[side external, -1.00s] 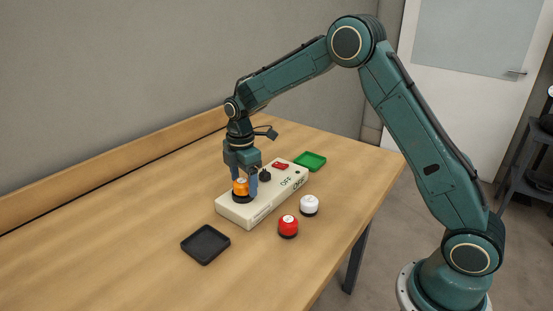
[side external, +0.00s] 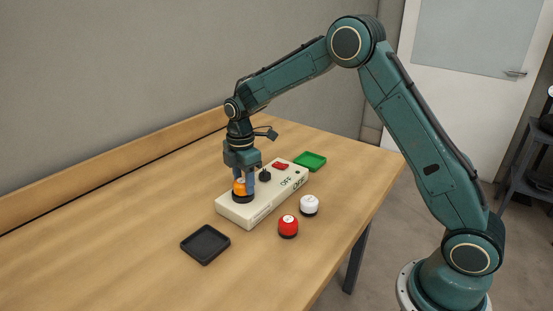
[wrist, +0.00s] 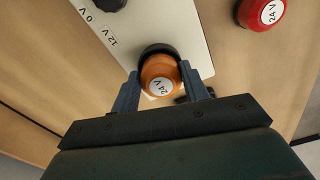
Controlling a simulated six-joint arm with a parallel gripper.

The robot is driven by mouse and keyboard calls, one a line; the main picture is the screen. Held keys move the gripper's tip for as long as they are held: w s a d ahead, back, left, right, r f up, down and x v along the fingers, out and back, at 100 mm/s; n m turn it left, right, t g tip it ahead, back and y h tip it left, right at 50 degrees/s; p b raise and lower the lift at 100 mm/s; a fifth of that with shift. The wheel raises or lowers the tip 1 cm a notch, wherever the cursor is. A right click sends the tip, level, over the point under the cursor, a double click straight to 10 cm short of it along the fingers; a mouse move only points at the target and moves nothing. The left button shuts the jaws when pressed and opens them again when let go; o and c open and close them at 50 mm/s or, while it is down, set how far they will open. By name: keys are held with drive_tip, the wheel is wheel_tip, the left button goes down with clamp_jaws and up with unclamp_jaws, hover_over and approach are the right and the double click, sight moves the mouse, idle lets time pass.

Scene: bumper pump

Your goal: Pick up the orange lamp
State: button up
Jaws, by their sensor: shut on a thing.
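The orange lamp (side external: 239,189) has a black base and stands upright at the near left end of the cream control box (side external: 236,212). In the wrist view the orange lamp (wrist: 160,75) shows a white "24 V" label on top. My gripper (side external: 244,185) points down over it. In the wrist view my gripper (wrist: 158,88) has one finger on each side of the lamp and is shut on it. The lamp's base still appears to be at the box top. Part of the lamp is hidden behind a finger in the side view.
A red lamp (side external: 288,226) and a white lamp (side external: 309,206) stand on the table beside the box. A black tray (side external: 205,245) lies at the near left and a green tray (side external: 310,161) behind the box. A black knob (side external: 265,175) and red switch (side external: 280,166) rise from the box.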

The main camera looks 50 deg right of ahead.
sight(243, 180)
drive_tip(key=shift+r, duration=0.15)
wheel_tip(243, 180, up, 20)
idle(0.7)
drive_tip(key=shift+a, duration=0.1)
idle(0.4)
